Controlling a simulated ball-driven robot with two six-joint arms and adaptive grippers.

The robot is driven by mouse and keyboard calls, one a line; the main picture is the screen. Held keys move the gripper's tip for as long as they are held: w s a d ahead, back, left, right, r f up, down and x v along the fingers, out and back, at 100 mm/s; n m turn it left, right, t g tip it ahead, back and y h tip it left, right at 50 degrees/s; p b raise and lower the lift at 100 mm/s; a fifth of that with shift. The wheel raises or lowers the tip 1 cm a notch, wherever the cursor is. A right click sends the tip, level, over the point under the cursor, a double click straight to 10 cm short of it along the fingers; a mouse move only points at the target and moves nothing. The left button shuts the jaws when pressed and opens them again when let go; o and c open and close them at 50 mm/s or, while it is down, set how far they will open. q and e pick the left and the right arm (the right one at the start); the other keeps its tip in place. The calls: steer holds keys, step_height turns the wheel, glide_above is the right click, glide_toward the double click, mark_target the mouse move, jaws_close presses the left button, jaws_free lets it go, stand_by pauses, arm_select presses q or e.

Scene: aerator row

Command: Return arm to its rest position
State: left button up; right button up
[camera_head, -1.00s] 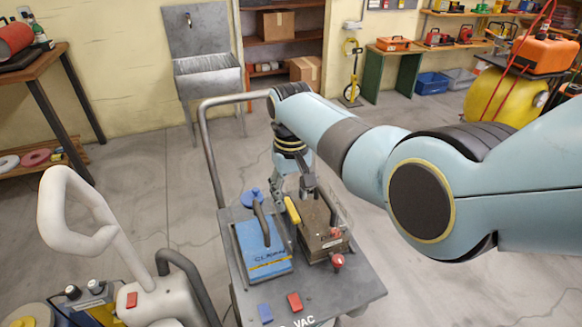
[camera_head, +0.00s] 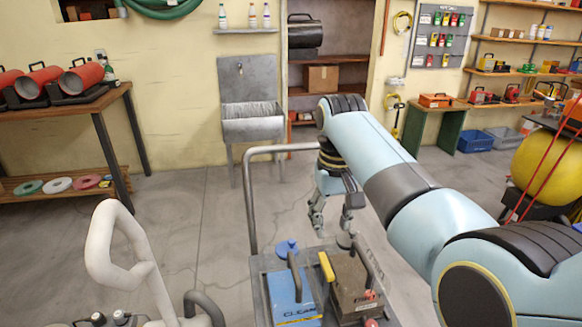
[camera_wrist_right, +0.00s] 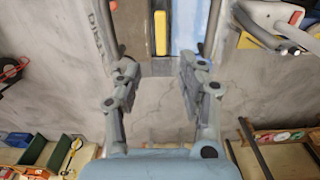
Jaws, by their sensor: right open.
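My right arm (camera_head: 385,170) is light blue with dark grey bands and reaches in from the right in the head view. My right gripper (camera_head: 332,222) hangs from its end, pointing down, open and empty. It is just beyond the far end of the grey cart (camera_head: 258,263), apart from the things on it. In the right wrist view its two fingers (camera_wrist_right: 157,72) stand apart with nothing between them. My left gripper is not in view.
A pale curved handle (camera_head: 100,240) rises at left. A metal sink (camera_head: 252,122) stands at the back wall. Floor (camera_head: 190,215) between is clear.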

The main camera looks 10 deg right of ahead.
steer(key=s+d+f+t, duration=0.1)
steer(key=s+d+f, duration=0.3)
steer(key=s, duration=0.5)
steer(key=s+d+f+t, duration=0.1)
steer(key=s+d, duration=0.4)
steer(key=s, duration=0.3)
steer(key=s+d+r+t, duration=0.1)
steer(key=s+r, duration=0.3)
steer(key=s, duration=0.4)
steer(key=s+d+r+t, duration=0.1)
steer(key=s+r, duration=0.3)
steer(key=s, duration=0.3)
steer(key=s+d+f+g+h+b, duration=0.2)
steer(key=f+b, duration=0.7)
steer(key=f, duration=2.9)
steer(key=s+d+f+g+y+b, duration=0.1)
steer(key=s+f+b, duration=0.5)
steer(key=s+f, duration=1.2)
step_height(320, 180, down, 2)
steer(key=shift+s+d, duration=0.2)
steer(key=shift+s, duration=0.2)
